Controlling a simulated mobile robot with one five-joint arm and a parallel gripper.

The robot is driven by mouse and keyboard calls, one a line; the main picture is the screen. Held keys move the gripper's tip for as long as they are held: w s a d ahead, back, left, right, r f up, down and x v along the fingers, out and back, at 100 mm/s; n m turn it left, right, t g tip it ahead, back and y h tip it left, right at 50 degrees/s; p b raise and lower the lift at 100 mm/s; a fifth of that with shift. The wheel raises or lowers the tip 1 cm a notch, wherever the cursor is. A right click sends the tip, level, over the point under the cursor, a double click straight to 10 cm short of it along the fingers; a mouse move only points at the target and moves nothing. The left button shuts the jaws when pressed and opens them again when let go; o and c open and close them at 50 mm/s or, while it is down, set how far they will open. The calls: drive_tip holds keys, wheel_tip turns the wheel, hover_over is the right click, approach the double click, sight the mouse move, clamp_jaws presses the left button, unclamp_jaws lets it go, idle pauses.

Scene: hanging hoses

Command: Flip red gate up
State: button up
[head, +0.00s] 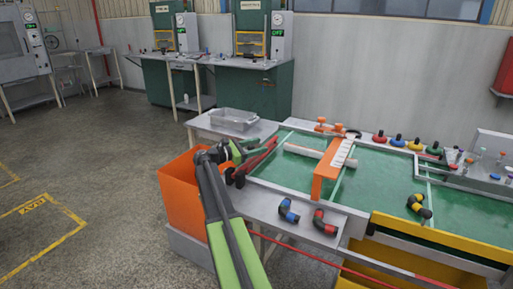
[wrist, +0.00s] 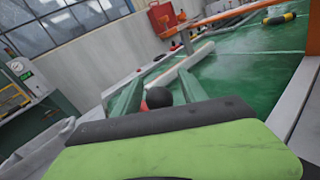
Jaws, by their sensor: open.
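The red gate (head: 258,161) is a red bar at the left end of the green-topped table in the head view. It slants low along the table's edge, with dark round parts at its near end. My gripper (head: 240,151) is at the table's left corner, close beside the red gate. In the wrist view my gripper (wrist: 160,92) is open, its two green fingers spread. A black ball (wrist: 159,97) with a bit of red below it shows between the fingers; I cannot tell whether they touch it. The gripper's body hides what lies below.
An orange bin (head: 180,195) stands left of my arm. A grey tray (head: 234,119) is behind it. An orange gate (head: 326,178) spans the green table (head: 385,182), with a white tube (head: 303,151) nearby. Blue (head: 288,210) and red (head: 325,222) fittings lie in front.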

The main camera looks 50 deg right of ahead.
drive_tip(key=c, duration=1.1)
drive_tip(key=shift+s+f, duration=0.1)
drive_tip(key=shift+s, duration=0.05)
idle(0.5)
